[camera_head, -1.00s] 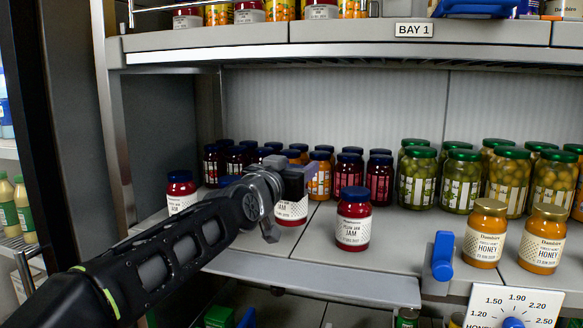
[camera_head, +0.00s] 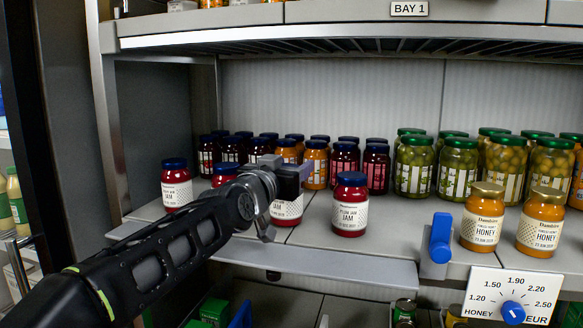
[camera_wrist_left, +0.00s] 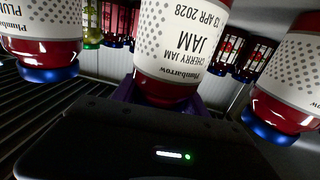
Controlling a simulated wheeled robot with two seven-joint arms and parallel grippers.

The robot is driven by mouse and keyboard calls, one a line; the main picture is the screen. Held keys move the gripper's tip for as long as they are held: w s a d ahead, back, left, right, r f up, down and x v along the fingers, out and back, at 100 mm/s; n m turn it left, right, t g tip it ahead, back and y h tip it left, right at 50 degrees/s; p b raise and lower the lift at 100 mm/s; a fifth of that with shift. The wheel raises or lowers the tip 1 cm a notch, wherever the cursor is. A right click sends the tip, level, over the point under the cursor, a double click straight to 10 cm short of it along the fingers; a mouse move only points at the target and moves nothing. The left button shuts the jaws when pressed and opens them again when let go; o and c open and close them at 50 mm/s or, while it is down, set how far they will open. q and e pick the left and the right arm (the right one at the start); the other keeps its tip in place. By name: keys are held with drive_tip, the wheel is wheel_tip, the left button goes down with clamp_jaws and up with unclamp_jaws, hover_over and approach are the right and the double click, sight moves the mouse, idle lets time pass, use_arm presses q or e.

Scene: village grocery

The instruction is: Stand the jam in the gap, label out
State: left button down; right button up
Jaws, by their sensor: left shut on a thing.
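My left gripper (camera_head: 290,178) is shut on a cherry jam jar (camera_head: 287,209), a red jar with a white dotted label. The arm and gripper hide its upper part in the head view. In the left wrist view the jar (camera_wrist_left: 182,45) appears upside down, its label facing the camera. It is low over the shelf's front area; I cannot tell whether its base touches. A plum jam jar (camera_head: 350,205) with a blue lid stands to its right, apart from it. Another jam jar (camera_head: 176,188) stands at the left. A blue-lidded jar (camera_head: 225,173) is partly hidden behind my arm.
Dark jam jars (camera_head: 343,163) and green-lidded jars (camera_head: 458,168) line the back. A price dial (camera_head: 513,300) sits below. The upper shelf (camera_head: 350,38) hangs above.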

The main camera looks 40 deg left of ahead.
use_arm(q)
drive_tip(key=shift+f, duration=0.2)
drive_tip(key=c, duration=0.7)
unclamp_jaws()
drive_tip(key=shift+o, duration=1)
drive_tip(key=shift+f, duration=0.2)
drive_tip(key=b+v, duration=0.3)
drive_tip(key=v, duration=0.5)
drive_tip(key=shift+r, duration=0.1)
